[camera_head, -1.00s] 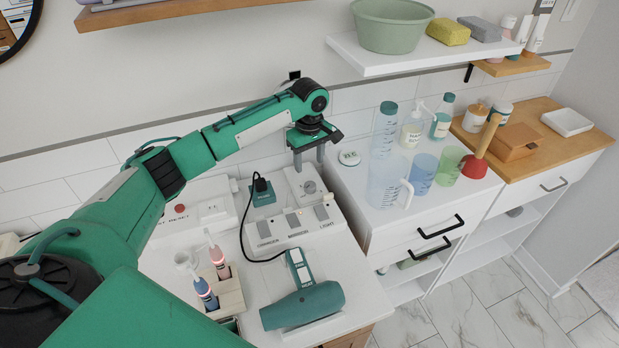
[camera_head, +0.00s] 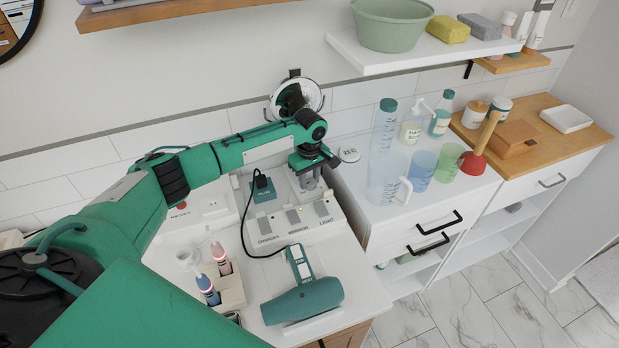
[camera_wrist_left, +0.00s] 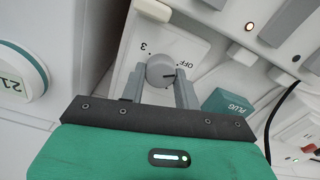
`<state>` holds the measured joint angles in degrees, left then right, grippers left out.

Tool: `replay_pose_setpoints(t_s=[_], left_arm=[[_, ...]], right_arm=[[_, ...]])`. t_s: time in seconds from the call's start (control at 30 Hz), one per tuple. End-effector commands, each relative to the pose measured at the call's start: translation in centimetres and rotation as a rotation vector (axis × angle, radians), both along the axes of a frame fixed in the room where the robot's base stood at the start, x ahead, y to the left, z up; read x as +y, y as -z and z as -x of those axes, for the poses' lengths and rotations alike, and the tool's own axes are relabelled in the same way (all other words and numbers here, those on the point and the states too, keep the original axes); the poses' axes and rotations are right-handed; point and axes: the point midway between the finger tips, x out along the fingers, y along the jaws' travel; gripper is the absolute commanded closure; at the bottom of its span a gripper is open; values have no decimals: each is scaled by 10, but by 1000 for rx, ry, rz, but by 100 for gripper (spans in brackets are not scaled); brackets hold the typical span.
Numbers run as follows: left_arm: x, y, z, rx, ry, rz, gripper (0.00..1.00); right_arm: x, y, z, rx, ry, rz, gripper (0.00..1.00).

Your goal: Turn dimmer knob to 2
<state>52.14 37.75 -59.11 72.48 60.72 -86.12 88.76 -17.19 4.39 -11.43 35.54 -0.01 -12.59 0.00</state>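The dimmer knob (camera_wrist_left: 160,72) is a round grey dial on a white plate, seen in the wrist view. Its dark pointer line faces right, near the printed OFF; a 3 is printed on its other side. A 2 cannot be made out. My left gripper (camera_wrist_left: 160,86) is open, with one finger on either side of the knob; firm contact on both sides does not show. In the head view my left gripper (camera_head: 310,180) is down at the dimmer plate (camera_head: 288,190) and mostly hides the knob. My right gripper is not in view.
Beside the dimmer are a green plug (camera_head: 263,190) with a black cord and a panel of grey switches (camera_head: 294,216). A hair dryer (camera_head: 302,301) lies in front. A round mirror (camera_head: 297,97) stands behind my wrist. A white round item (camera_head: 349,155) is at the right.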

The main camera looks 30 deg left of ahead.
Motion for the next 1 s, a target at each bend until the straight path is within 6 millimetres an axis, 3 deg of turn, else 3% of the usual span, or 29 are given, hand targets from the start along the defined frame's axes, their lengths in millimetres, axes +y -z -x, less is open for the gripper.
replay_pose_setpoints(t_s=[0.03,0.1,0.47,1.0], left_arm=[[0,0,0,1,0,0,82],[0,0,0,1,0,0,91],[-1,-2,0,1,58,0,91],[-2,-3,-1,3,497,3,91]], right_arm=[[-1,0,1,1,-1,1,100],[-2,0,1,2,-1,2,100],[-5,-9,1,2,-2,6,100],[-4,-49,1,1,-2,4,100]])
